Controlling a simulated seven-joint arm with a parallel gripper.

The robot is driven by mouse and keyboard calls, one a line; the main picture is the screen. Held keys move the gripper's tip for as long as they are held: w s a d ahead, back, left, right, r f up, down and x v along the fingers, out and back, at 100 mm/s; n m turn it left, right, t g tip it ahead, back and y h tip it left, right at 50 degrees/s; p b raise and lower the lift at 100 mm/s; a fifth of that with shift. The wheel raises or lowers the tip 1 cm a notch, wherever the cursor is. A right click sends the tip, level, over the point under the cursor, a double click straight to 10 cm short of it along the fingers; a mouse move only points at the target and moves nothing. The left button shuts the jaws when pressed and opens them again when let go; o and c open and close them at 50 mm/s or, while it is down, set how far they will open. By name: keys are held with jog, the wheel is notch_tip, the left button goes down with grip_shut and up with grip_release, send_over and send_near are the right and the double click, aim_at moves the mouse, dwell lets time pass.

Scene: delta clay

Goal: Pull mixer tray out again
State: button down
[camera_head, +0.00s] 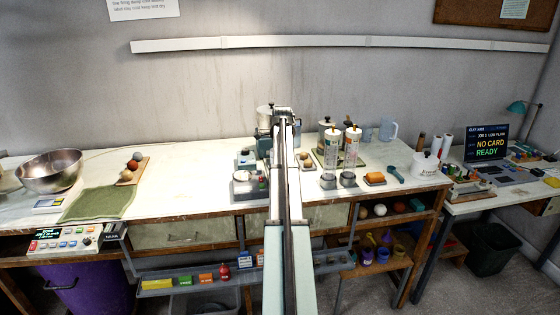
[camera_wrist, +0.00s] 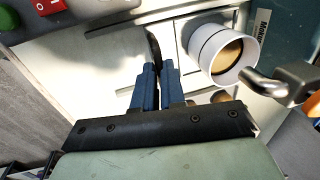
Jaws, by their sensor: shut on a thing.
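The mixer (camera_head: 264,147), a grey-teal machine with a pale top, stands near the back of the bench and is partly hidden by my arm. My gripper (camera_wrist: 160,68) has its two blue fingers close together, shut on a thin dark upright piece (camera_wrist: 152,42), which looks like the mixer tray's handle. A pale flat surface lies behind the fingers; I cannot tell how far out the tray sits. In the head view my gripper (camera_head: 283,116) reaches the mixer's right side, and its fingers are hard to make out.
In the wrist view, a white cylinder (camera_wrist: 198,42) with tan contents and a metal handle (camera_wrist: 272,87) are close to the right of the fingers. A red switch (camera_wrist: 48,5) is at upper left.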

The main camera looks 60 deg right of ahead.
jog(key=shift+a, duration=0.1)
dwell(0.4)
jog(key=s+a, duration=0.7)
jog(key=shift+d, duration=0.1)
jog(key=shift+w, duration=0.1)
jog(key=c, duration=1.2)
grip_release()
jog(key=shift+r, duration=0.1)
notch_tip(320, 180, up, 13)
jog(key=s+a, duration=0.1)
jog(key=s, duration=0.1)
jog(key=shift+a+r, duration=0.15)
jog(key=shift+a, duration=0.25)
